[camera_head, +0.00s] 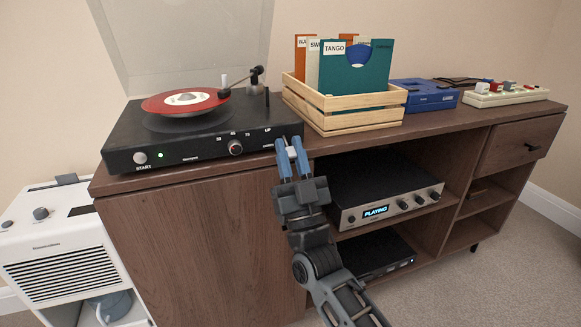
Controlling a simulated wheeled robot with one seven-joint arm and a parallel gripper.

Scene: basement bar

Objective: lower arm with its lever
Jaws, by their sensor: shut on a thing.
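A black turntable (190,151) stands at the left end of the wooden cabinet, its clear lid raised. A red record with a white label (185,101) lies on its platter. The tonearm (241,81) sits at the platter's right side, its head near the record's edge; I cannot tell whether it touches the record. My gripper (291,150) is at the right end of the turntable's front face, by the "UP" mark. Its blue fingers are shut on a small light lever (282,146), mostly hidden between them. A green light glows near START.
A wooden crate of record sleeves (345,103) stands right of the turntable. A blue box (424,95) and a small mixer (505,95) are farther right. An amplifier (385,205) showing "PLAYING" sits on the shelf below. A white appliance (62,245) stands at left.

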